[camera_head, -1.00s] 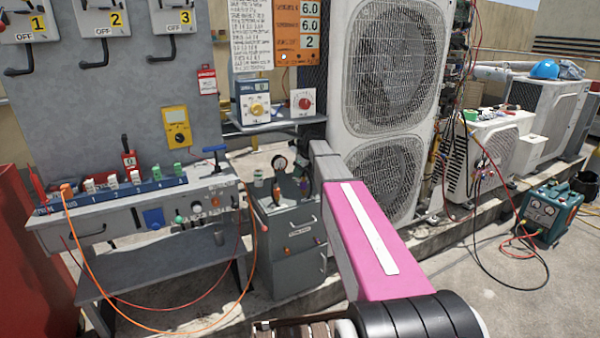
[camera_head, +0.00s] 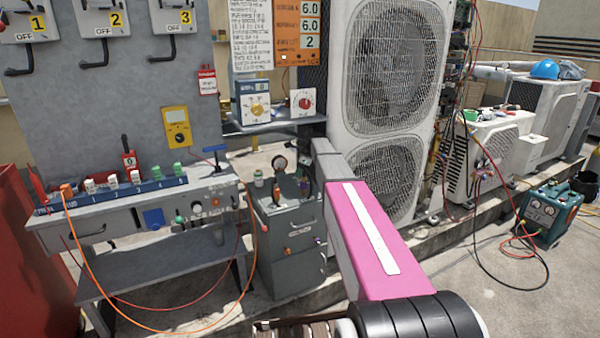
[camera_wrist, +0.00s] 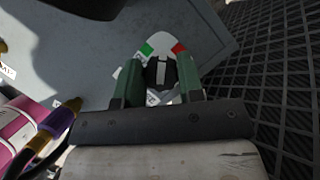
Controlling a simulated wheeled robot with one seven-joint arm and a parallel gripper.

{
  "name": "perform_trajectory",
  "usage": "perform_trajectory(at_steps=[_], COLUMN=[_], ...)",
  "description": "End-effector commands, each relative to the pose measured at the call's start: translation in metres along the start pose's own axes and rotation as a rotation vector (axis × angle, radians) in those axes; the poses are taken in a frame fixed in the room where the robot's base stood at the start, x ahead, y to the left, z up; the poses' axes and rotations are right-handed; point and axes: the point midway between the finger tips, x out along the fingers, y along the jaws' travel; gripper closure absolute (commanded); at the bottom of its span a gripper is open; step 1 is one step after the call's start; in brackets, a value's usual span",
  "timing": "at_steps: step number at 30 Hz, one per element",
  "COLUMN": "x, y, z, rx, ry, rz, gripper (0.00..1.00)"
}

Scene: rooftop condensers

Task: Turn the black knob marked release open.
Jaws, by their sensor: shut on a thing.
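In the wrist view, a small black knob (camera_wrist: 160,73) with a pale line along it sits on a white round plate (camera_wrist: 178,33) marked with a green patch and a red patch. My gripper (camera_wrist: 158,86) has one dark green finger on each side of the knob and is shut on it. The line on the knob points roughly up in the picture, between the green and red patches. Any lettering by the knob is too small or covered to read. In the head view, my arm hides the knob and the fingers.
The grey cabinet (camera_head: 292,248) with a gauge on top stands by my arm. A purple and brass fitting (camera_wrist: 57,122) with a black hose is left of my gripper in the wrist view. A dark grille (camera_wrist: 270,80) is at right. The workbench (camera_head: 130,215) stands left.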

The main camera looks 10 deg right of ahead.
Motion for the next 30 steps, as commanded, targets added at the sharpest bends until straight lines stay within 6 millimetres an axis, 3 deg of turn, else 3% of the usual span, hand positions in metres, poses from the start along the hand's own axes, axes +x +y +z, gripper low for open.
perform_trajectory(at_steps=[5, 6, 8, 20, 30], x=[-0.0004, -0.0004, -0.0004, -0.0001, 0.0], y=[-0.0002, -0.0002, -0.0001, 0.0008, 0.002], z=[-0.0001, -0.0002, -0.0001, -0.0002, 0.0], rx=[0.001, 0.001, 0.001, 0.029, 0.288], ry=[0.0, 0.0, 0.0, 0.001, 0.001], rz=[-0.001, -0.001, -0.001, -0.012, -0.12], gripper=[0.89, 0.55, 0.4, 0.4, 0.4])
